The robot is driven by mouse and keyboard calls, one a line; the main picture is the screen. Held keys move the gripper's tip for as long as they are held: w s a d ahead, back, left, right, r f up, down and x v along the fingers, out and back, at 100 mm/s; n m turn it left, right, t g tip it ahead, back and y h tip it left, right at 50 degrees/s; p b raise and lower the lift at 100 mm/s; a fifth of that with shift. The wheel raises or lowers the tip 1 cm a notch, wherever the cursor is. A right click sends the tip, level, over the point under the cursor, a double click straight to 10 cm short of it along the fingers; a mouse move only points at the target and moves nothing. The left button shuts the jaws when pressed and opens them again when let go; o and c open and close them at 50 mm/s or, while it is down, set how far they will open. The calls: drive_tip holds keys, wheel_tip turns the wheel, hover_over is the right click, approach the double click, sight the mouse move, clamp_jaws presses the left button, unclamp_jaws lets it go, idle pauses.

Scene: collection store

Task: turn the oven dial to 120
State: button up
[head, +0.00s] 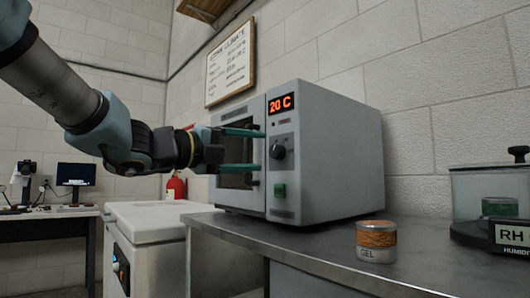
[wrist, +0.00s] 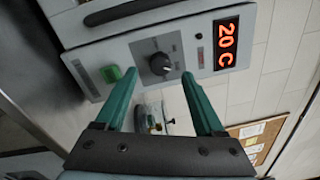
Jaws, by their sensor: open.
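The oven (head: 322,150) is a grey box on the metal bench, with its door closed on the left side. Its black round dial (head: 277,151) sits on the right front panel, below a red display (head: 281,103) reading 20 C. A green button (head: 279,191) is below the dial. In the wrist view the dial (wrist: 160,64) lies ahead, between the lines of the fingers, and the display (wrist: 226,43) also reads 20 C. My gripper (head: 258,150) is open and empty, its two green fingers pointing at the panel, apart from the dial. It also shows in the wrist view (wrist: 160,82).
A jar labelled GEL (head: 376,241) stands on the bench (head: 340,262) in front of the oven. A clear humidity container (head: 490,205) is at the right. A white chest (head: 150,220) stands left of the bench.

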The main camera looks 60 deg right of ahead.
drive_tip(key=v, duration=0.6)
drive_tip(key=shift+a, duration=0.2)
